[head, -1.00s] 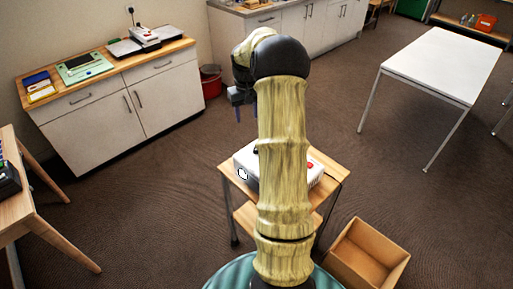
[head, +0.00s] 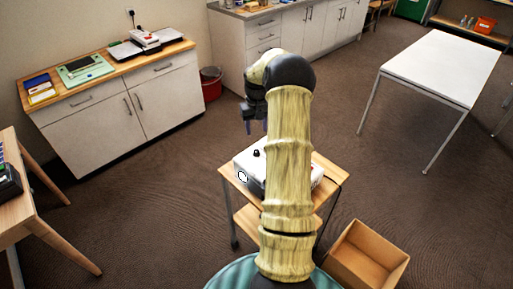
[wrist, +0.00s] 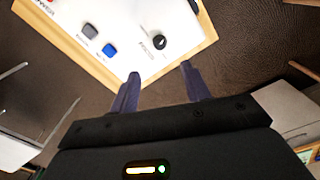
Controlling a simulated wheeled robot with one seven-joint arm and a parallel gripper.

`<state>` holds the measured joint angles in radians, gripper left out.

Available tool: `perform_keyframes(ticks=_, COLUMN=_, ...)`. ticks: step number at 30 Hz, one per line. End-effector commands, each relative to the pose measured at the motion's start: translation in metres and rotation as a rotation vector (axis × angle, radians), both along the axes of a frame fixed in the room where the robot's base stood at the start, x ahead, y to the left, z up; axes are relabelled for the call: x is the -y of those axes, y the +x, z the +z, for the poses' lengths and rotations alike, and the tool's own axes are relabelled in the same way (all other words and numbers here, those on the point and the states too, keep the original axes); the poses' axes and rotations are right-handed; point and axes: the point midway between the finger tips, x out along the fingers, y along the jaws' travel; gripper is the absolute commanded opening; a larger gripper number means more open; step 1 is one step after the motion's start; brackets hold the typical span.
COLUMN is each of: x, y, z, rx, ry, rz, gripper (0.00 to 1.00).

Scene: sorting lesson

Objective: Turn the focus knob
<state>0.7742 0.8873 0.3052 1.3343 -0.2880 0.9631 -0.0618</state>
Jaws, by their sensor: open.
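A white device (head: 248,165) sits on a small wooden stand. On its top is a black round knob (head: 256,153), which also shows in the wrist view (wrist: 161,42) beside small lettering too blurred to read surely. My gripper (head: 256,128) is open and empty, above the knob and apart from it. In the wrist view its two dark fingers (wrist: 160,70) point toward the device's edge, and the knob lies beyond the tips, roughly between them. My arm hides the right-middle part of the device in the head view.
In the wrist view a grey button (wrist: 90,31) and a blue button (wrist: 109,50) are left of the knob. The wooden stand (head: 325,170) has a lower shelf. An open cardboard box (head: 385,240) is on the floor at right. A white table (head: 440,65) stands farther back.

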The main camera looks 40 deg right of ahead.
Motion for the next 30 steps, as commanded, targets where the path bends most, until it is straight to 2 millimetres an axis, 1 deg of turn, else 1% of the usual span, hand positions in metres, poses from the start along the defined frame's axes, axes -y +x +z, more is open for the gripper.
perform_keyframes(ticks=3, x=-0.001, y=-0.001, z=-0.020, rx=-0.004, ry=0.004, rz=0.000, gripper=0.47)
perform_keyframes(ticks=15, x=-0.001, y=-0.001, z=-0.091, rx=-0.002, ry=0.003, rz=-0.001, gripper=0.47)
perform_keyframes(ticks=18, x=-0.001, y=-0.001, z=-0.104, rx=-0.002, ry=0.002, rz=0.000, gripper=0.47)
perform_keyframes(ticks=23, x=0.000, y=0.000, z=-0.116, rx=-0.001, ry=0.000, rz=0.000, gripper=0.47)
perform_keyframes(ticks=30, x=0.000, y=0.000, z=-0.117, rx=0.000, ry=0.000, rz=0.000, gripper=0.47)
